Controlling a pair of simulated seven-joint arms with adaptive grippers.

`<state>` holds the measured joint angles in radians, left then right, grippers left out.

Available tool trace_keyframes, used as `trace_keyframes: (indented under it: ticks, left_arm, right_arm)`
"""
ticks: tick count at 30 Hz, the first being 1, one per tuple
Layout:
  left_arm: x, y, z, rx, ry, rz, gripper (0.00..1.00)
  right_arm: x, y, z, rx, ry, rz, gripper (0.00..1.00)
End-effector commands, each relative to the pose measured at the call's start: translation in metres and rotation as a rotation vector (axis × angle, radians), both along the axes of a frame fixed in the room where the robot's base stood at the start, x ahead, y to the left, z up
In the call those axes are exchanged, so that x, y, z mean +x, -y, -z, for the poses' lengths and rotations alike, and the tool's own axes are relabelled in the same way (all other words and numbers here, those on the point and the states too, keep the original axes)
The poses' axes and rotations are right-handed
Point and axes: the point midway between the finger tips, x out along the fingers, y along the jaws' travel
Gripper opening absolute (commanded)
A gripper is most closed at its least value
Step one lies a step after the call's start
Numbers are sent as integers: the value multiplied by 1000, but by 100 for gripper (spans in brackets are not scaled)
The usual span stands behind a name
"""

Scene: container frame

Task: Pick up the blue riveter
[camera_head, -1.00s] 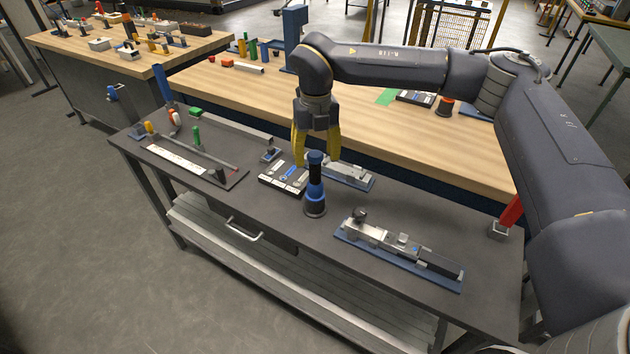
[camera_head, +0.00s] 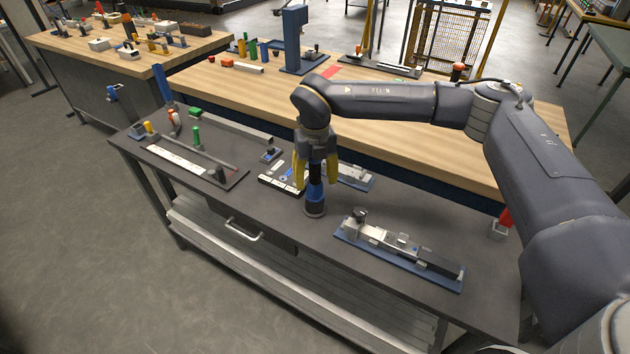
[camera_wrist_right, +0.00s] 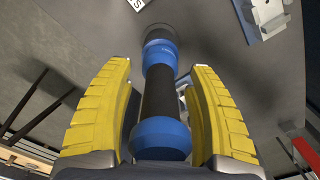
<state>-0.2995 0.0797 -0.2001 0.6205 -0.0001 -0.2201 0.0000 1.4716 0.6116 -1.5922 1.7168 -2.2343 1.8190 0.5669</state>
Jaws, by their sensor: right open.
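The blue riveter (camera_head: 315,196) stands upright on the dark bench, with a blue and black body and a dark round foot. My right gripper (camera_head: 316,186) is open, its yellow fingers pointing down on either side of the riveter's upper part. In the right wrist view the riveter (camera_wrist_right: 160,90) lies between the two yellow fingers of the gripper (camera_wrist_right: 163,105), with a gap visible on the left side. The fingers and palm hide the riveter's top in the head view. My left gripper is not in view.
A blue-based metal fixture (camera_head: 398,250) lies to the right of the riveter. A dark tray of small parts (camera_head: 282,180) sits just left, and another blue-based fixture (camera_head: 352,176) behind. A red-handled tool (camera_head: 504,219) stands near the right edge. Bare bench lies in front.

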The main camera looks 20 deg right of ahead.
Motion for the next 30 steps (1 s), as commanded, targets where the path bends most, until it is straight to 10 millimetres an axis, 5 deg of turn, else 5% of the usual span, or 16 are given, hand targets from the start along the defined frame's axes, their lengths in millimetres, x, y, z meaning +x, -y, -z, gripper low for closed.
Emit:
trace_keyframes:
  ticks: [6,21,30]
  left_arm:
    - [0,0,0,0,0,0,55]
    - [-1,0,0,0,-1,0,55]
    - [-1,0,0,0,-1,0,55]
  right_arm:
    - [0,0,0,0,0,0,57]
    - [0,0,0,0,0,0,0]
    - [0,0,-1,0,0,0,0]
